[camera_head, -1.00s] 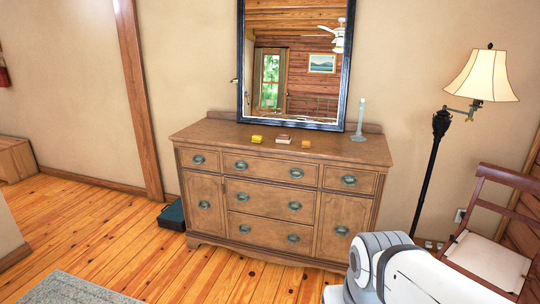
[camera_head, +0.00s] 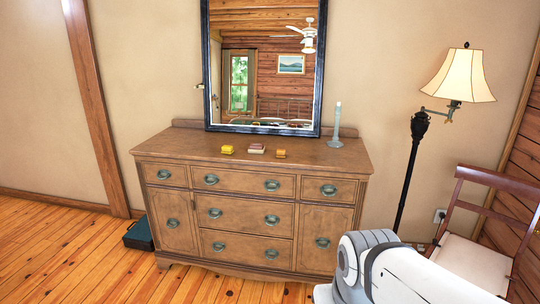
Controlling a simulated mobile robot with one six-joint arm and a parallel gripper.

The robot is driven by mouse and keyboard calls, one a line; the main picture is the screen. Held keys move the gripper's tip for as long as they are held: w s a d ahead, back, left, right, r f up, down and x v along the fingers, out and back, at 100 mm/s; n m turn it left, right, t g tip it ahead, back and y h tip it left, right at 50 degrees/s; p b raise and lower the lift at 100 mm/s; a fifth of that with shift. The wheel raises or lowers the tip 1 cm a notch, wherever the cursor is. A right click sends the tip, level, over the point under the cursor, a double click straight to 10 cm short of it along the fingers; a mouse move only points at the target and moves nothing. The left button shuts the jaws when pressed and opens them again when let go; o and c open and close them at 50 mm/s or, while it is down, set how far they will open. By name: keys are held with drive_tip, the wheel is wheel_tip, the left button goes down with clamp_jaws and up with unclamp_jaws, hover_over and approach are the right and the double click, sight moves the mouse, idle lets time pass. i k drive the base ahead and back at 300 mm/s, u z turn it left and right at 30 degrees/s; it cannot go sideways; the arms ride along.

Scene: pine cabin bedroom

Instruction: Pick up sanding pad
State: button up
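Three small block-like things lie in a row on top of the wooden dresser (camera_head: 185,148). The left one is a yellow block (camera_head: 227,150). The middle one is a pinkish block with a darker red-brown part (camera_head: 257,148). The right one is an orange-brown block (camera_head: 281,154). They are too small for me to tell which is the sanding pad. A white and grey part of my arm shows at the bottom right, in front of the dresser. My gripper is not in view.
A candle in a holder (camera_head: 336,128) stands right of the blocks. A framed mirror (camera_head: 319,80) stands behind them. A floor lamp (camera_head: 412,150) and a chair (camera_head: 480,262) are at the right. A dark case (camera_head: 139,234) lies left of the dresser. The wooden floor (camera_head: 60,255) in front is clear.

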sight(281, 153)
drive_tip(key=z, duration=0.4)
drive_tip(key=i, duration=1.75)
drive_tip(key=u, duration=0.45)
drive_tip(key=i, duration=0.7)
drive_tip(key=u, duration=0.45)
drive_tip(key=k, duration=0.8)
drive_tip(key=u, duration=0.2)
drive_tip(key=i, duration=1.2)
